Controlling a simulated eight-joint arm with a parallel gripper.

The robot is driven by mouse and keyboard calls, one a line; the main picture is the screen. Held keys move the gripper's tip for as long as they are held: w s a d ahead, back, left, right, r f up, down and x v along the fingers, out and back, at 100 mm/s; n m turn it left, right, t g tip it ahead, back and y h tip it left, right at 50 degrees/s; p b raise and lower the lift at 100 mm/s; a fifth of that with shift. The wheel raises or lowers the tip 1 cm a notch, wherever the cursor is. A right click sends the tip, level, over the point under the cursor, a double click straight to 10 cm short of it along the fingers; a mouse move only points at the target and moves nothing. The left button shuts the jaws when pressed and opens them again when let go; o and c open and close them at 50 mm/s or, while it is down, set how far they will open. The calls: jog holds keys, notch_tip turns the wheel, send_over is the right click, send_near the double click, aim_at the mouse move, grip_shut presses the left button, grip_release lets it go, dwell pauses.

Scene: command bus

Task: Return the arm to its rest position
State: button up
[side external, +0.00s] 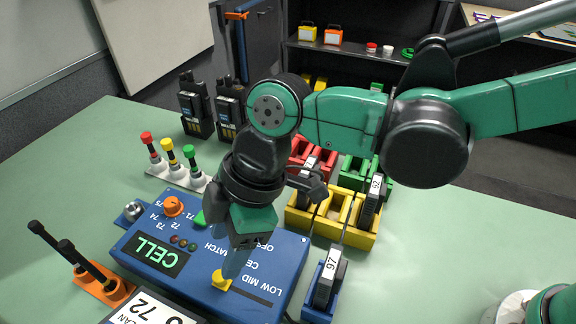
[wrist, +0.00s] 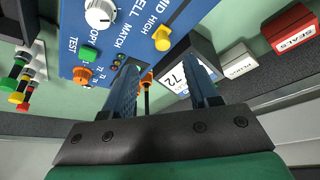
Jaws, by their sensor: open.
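My arm reaches in from the right, and my gripper (side external: 232,266) points down over the blue control box (side external: 194,284). The yellow knob (wrist: 162,39) shows beyond the fingertips, outside the jaws. The box's display reads CELL. Parts of the box's lettering are hidden behind my gripper.
Yellow bins (side external: 331,214), a blue bin (side external: 318,296) and upright handsets stand to the box's right. Coloured-top posts (side external: 168,152) and radios (side external: 196,105) stand behind it. The right-hand table is mostly clear.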

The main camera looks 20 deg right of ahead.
jog(key=shift+d+r, duration=0.1)
jog(key=w+d+r+m+t+h, duration=0.1)
jog(key=w+d+r+m+t, duration=0.1)
jog(key=d+m, duration=0.5)
jog(key=w+d+r+m+t, duration=0.2)
jog(key=w+d+m, duration=0.1)
jog(key=d, duration=0.7)
jog(key=s+d+m+t+h, duration=0.3)
jog(key=d+m, duration=0.5)
jog(key=d, duration=0.6)
jog(key=shift+s+f+h, duration=0.15)
jog(key=shift+f+h, duration=0.15)
jog(key=shift+f, duration=0.1)
jog(key=shift+a, duration=0.1)
